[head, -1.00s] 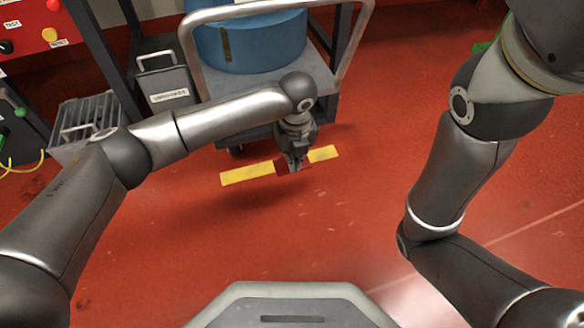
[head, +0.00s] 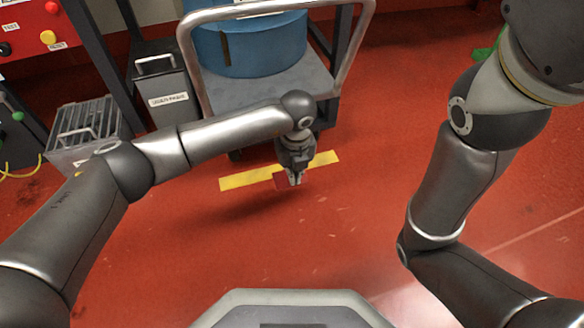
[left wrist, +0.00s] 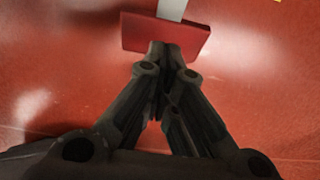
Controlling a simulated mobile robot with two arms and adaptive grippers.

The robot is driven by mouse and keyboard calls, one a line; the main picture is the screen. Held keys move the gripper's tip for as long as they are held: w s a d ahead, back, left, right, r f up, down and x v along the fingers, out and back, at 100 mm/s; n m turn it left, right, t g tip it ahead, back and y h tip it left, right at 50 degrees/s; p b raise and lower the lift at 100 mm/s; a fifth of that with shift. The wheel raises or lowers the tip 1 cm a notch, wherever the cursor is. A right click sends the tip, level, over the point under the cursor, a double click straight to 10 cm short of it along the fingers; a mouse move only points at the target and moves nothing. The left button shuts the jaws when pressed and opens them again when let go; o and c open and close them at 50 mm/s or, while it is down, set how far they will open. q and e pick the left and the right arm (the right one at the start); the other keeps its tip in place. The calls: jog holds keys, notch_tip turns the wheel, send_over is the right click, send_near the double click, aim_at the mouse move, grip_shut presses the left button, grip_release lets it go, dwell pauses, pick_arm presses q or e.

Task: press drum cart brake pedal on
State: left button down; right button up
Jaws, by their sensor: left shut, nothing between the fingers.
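The drum cart (head: 262,96) carries a blue drum (head: 265,45) and has a grey tubular handle (head: 187,65). Its brake pedal, a red plate (head: 280,181), shows low in front of the cart over a yellow floor strip. My left gripper (head: 295,181) is shut and empty, pointing down at the pedal and partly hiding it. In the left wrist view the red pedal plate (left wrist: 165,35) sits on a grey lever (left wrist: 172,9), and the shut fingertips (left wrist: 166,47) overlap its near edge. They look to be on or just above it; contact is not clear. My right gripper is outside the frames.
Yellow strip (head: 247,180) lies on the red floor. Left of the cart stand a grey labelled box (head: 165,85), a slatted grey case (head: 85,130) and a panel with buttons (head: 42,25). The floor in front and right is clear.

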pick_arm(q)
jog(key=s+p, duration=0.1)
jog(key=s+r+p, duration=0.1)
jog(key=shift+s+d+p, duration=0.3)
jog(key=shift+s+d, duration=0.05)
jog(key=shift+d, duration=0.05)
notch_tip(320, 180, up, 12)
jog(key=s, duration=0.1)
jog(key=shift+d, duration=0.2)
jog(key=shift+s+f, duration=0.1)
dwell(0.5)
